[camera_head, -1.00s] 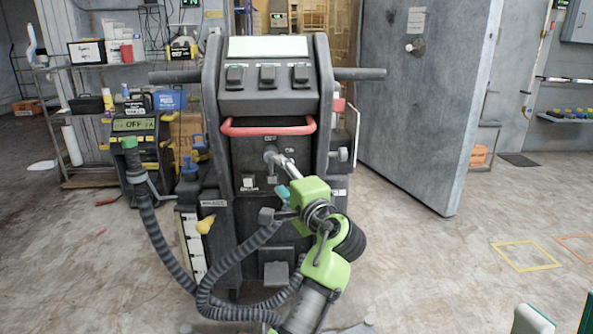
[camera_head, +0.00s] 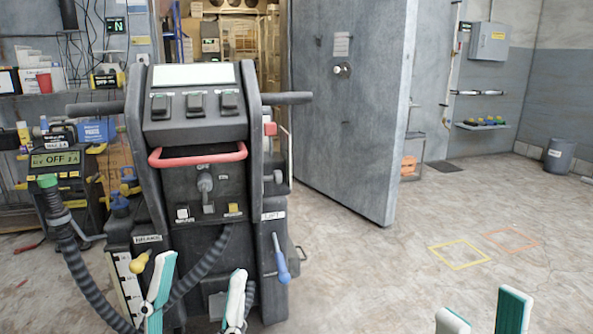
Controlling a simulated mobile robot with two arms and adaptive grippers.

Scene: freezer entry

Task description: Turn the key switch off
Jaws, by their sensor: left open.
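The key switch (camera_head: 205,184) is a grey knob with a short stem, on the dark front panel below the red handle bar. An "OFF" label sits just above it, and its stem looks upright. Several small labels lie below it. My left gripper (camera_head: 201,268) is open and empty, its two teal-and-white fingers well apart, lower in the picture than the switch and clear of it. My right gripper (camera_head: 482,307) is open and empty at the bottom right, far from the machine.
The machine has a red handle bar (camera_head: 198,155), side handles and a blue-handled lever (camera_head: 281,264) at its right. A large grey door (camera_head: 350,110) stands behind.

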